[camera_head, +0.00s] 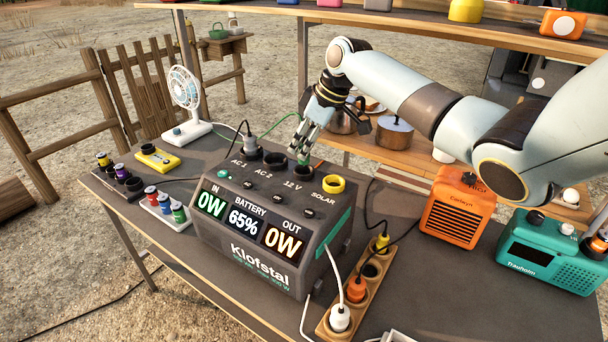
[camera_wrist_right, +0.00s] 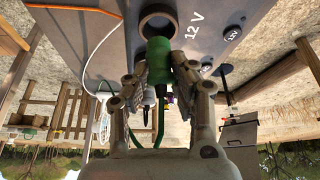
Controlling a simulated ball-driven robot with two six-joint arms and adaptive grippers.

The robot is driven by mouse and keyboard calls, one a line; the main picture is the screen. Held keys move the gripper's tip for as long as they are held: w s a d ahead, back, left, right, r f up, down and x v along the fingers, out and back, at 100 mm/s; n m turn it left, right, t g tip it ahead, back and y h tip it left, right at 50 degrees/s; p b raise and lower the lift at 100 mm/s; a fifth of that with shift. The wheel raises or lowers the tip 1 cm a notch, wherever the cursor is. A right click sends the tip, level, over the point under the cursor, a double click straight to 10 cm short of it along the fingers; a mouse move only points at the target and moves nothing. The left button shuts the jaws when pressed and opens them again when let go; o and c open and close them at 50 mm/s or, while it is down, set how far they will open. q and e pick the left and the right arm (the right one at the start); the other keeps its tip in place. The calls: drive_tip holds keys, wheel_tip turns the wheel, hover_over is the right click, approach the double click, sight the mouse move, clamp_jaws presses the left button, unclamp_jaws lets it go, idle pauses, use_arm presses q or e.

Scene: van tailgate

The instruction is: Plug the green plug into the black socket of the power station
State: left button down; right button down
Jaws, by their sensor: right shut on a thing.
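The power station (camera_head: 262,232) stands on the grey table, its display reading 65%. Its top has sockets labelled AC 1, AC 2, 12 V and a yellow SOLAR one (camera_head: 333,184). My right gripper (camera_head: 302,152) is over the 12 V socket, fingers shut on the green plug (camera_head: 303,161). In the right wrist view the green plug (camera_wrist_right: 158,58) points at the black ring of the 12 V socket (camera_wrist_right: 157,16). Its tip overlaps the ring's near edge; I cannot tell whether it has entered. A green cable (camera_wrist_right: 160,118) trails from the plug. My left gripper is out of view.
A grey plug (camera_head: 250,141) stands at AC 1. A wooden power strip (camera_head: 352,303) with plugs is at the front right. An orange radio (camera_head: 458,215) and a teal radio (camera_head: 548,253) stand at right. A fan (camera_head: 186,105) and coloured jars (camera_head: 164,204) are at left.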

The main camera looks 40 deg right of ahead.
drive_tip(key=shift+f, duration=0.15)
idle(0.6)
drive_tip(key=shift+f+b, duration=0.45)
drive_tip(key=shift+f, duration=1)
drive_tip(key=c, duration=1.1)
unclamp_jaws()
drive_tip(key=shift+o, duration=0.2)
drive_tip(key=shift+s+r, duration=0.1)
drive_tip(key=shift+r, duration=0.1)
drive_tip(key=v, duration=1.1)
drive_tip(key=shift+s+r, duration=0.2)
drive_tip(key=shift+r, duration=0.05)
